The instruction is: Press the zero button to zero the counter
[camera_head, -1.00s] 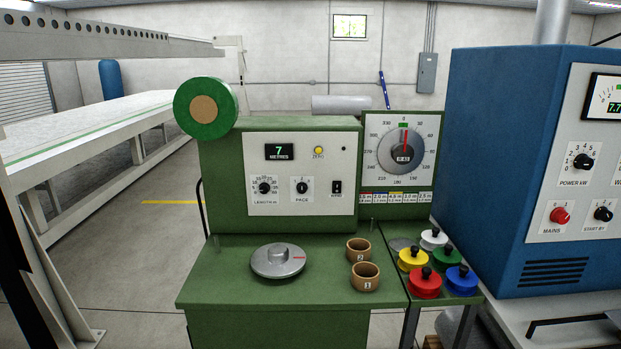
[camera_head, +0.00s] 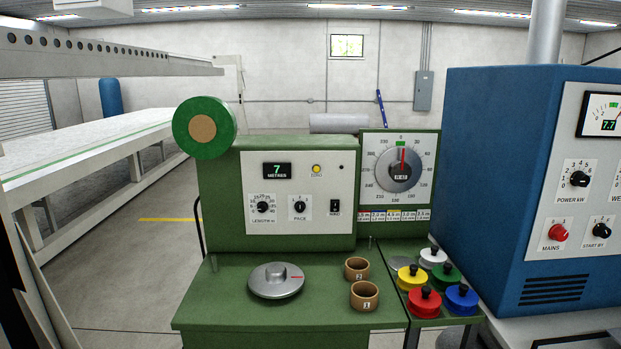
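The zero button (camera_head: 316,169) is a small round yellow button labelled ZERO, on the pale front panel of the green machine (camera_head: 225,220). The counter display (camera_head: 277,170) is left of the button and reads 7 METRES in green. Nothing covers the button or the display. Neither of my grippers shows in the head view.
Below the button are the length knob (camera_head: 263,207), the pace knob (camera_head: 300,206) and the wind switch (camera_head: 335,206). A grey disc (camera_head: 277,281) and two brown cups (camera_head: 364,296) stand on the green shelf. Several coloured spools (camera_head: 424,302) and a blue cabinet (camera_head: 490,180) are to the right.

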